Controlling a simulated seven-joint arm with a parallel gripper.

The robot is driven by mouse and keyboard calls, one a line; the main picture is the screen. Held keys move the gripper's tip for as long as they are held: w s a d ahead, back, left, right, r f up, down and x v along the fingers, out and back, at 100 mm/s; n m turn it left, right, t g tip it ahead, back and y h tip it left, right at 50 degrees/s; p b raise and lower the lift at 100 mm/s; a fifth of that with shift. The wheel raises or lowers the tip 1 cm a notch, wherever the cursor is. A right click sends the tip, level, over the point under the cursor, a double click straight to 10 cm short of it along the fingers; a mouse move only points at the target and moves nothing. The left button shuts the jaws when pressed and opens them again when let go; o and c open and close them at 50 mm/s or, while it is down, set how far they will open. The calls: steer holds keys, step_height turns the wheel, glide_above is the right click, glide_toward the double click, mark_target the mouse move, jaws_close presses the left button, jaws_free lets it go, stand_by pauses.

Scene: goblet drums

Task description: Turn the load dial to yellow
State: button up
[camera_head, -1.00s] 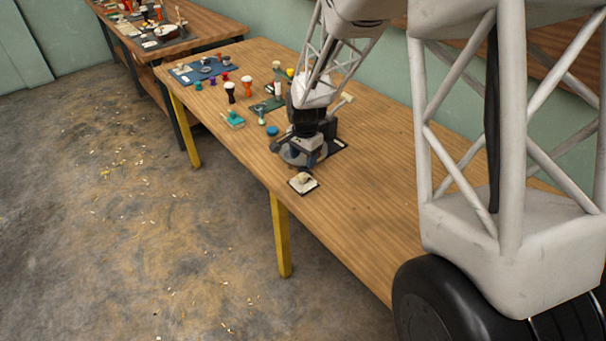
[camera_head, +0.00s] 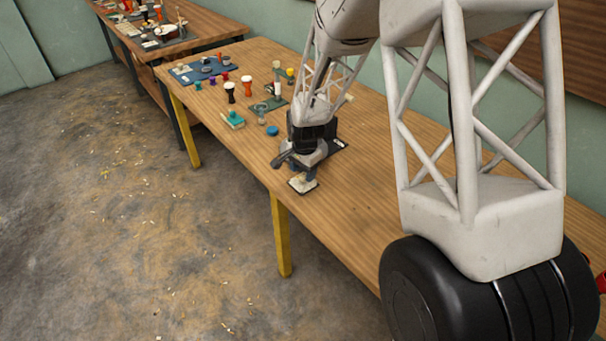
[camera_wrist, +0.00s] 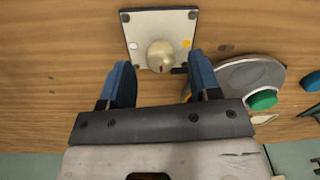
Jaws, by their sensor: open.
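The load dial is a cream knob (camera_wrist: 159,55) on a square pale plate (camera_wrist: 146,22) with a dark border. A yellow dot (camera_wrist: 187,43) lies right of the knob and a whitish dot (camera_wrist: 134,46) left of it. A small red mark shows on the knob's lower side. My gripper (camera_wrist: 160,62) is open, its blue fingers either side of the knob with gaps visible; I cannot tell its height above the plate. In the head view the plate (camera_head: 303,184) lies near the table's front edge, with the knob mostly hidden by my gripper (camera_head: 302,172).
A grey round device (camera_wrist: 247,74) with a green button (camera_wrist: 263,100) stands close right of the fingers in the wrist view. Several small goblet drums, including an orange one (camera_head: 248,88), stand farther back. The table (camera_head: 345,215) is bare on the near right.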

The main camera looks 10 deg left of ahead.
steer(key=shift+f, duration=0.85)
steer(key=c, duration=0.9)
